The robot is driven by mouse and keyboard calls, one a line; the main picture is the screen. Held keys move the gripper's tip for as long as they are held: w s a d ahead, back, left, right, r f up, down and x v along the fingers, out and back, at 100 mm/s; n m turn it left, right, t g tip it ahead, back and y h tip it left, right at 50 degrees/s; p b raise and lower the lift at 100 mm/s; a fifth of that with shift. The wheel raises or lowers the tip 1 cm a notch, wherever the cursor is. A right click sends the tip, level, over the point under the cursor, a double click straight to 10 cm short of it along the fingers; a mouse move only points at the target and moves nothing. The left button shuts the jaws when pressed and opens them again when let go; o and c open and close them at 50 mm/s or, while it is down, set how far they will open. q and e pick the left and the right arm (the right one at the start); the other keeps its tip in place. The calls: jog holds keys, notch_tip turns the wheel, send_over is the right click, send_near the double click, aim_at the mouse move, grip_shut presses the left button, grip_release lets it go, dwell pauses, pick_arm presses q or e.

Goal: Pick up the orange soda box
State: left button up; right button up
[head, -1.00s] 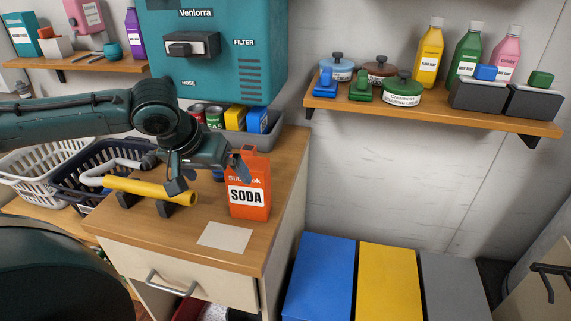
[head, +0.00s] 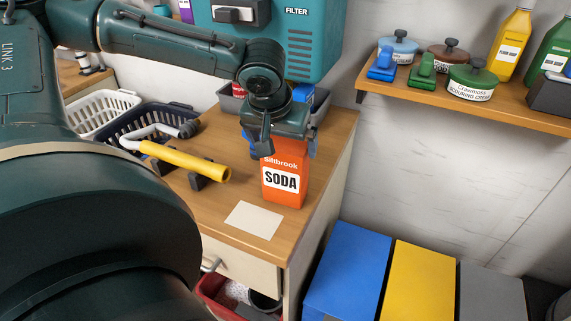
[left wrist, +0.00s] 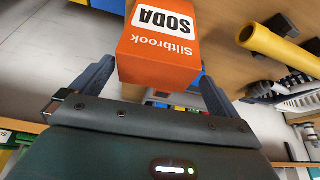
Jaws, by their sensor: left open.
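The orange soda box (head: 284,183) stands upright on the wooden counter, its white SODA label facing front. My left gripper (head: 284,150) is above the box with its fingers pointing down at the box's top. In the left wrist view the orange box (left wrist: 160,45) sits between the two fingers of the open left gripper (left wrist: 152,85). The fingertips reach along the box's top end, one on each side. I cannot tell if either finger touches it. My right gripper is not in view.
A yellow-handled tool (head: 185,160) rests on dark supports left of the box. A pale card (head: 254,220) lies in front of it. A grey bin (head: 232,100) stands behind. A wall shelf (head: 440,92) with pots and bottles is at right. Blue (head: 345,265) and yellow (head: 420,280) blocks stand below.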

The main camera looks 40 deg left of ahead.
pick_arm(q)
jog(key=x, duration=0.5)
jog(key=shift+s+d+f, duration=0.1)
jog(key=shift+s+d, duration=0.05)
jog(key=shift+d, duration=0.15)
jog(key=shift+c, duration=0.6)
jog(key=c, duration=1.1)
notch_tip(320, 180, up, 18)
jog(key=shift+r+p, duration=0.1)
jog(key=shift+p, duration=0.7)
